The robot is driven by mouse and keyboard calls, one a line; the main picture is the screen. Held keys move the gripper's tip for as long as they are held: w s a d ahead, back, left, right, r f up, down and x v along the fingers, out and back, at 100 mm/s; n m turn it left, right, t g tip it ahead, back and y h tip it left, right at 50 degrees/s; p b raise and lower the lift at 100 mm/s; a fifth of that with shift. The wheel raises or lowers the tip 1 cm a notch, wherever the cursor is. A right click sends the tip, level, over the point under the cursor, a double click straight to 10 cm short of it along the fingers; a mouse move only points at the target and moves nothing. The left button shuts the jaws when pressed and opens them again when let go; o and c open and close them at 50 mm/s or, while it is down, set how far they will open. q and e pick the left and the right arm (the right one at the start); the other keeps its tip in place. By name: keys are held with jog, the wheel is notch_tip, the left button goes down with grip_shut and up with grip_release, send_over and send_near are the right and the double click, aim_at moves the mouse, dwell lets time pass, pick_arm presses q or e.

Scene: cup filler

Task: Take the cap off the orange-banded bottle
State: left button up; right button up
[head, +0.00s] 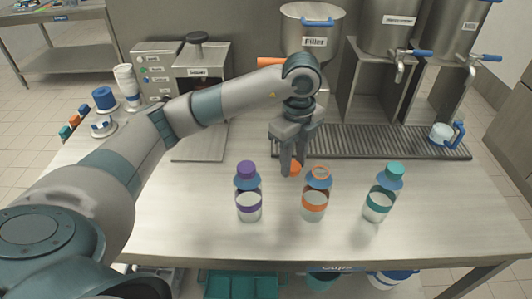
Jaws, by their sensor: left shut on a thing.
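The orange-banded bottle (314,199) stands upright on the table, in the middle of a row of three. Its top shows as an open orange ring with no cap on it. My left gripper (291,168) points down just left of the bottle's mouth. It is shut on an orange cap (295,169), partly hidden by the fingers, and held apart from the bottle. My right gripper is not in view.
A purple-capped bottle (249,200) stands to the left and a teal-capped bottle (382,197) to the right. Behind are a ribbed drip tray (380,143), a filler tank (313,22) and a blue-handled cup (442,133). The table's front strip is clear.

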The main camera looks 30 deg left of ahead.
aim_at(264, 173)
pick_arm(q)
jog(key=a+f, duration=0.1)
jog(key=w+a+f+p, duration=0.1)
jog(key=a, duration=0.1)
jog(key=a+f+p, duration=0.1)
jog(key=a, duration=0.1)
jog(key=shift+w, duration=0.3)
jog(key=a+f, duration=0.1)
jog(key=w+a+f+p, duration=0.1)
jog(key=a, duration=0.1)
jog(key=a+f, duration=0.1)
jog(key=a, duration=0.1)
jog(key=shift+w+a+f+p, duration=0.1)
jog(key=shift+w+f+p, duration=0.05)
jog(key=shift+w+p, duration=0.25)
jog(key=shift+w+a+f, duration=0.2)
jog(key=shift+a+f, duration=0.2)
jog(key=shift+a, duration=0.05)
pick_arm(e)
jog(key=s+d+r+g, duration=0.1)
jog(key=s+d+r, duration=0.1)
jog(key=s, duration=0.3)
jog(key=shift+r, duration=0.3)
pick_arm(q)
jog(key=shift+f+p, duration=0.95)
jog(key=shift+f, duration=1.05)
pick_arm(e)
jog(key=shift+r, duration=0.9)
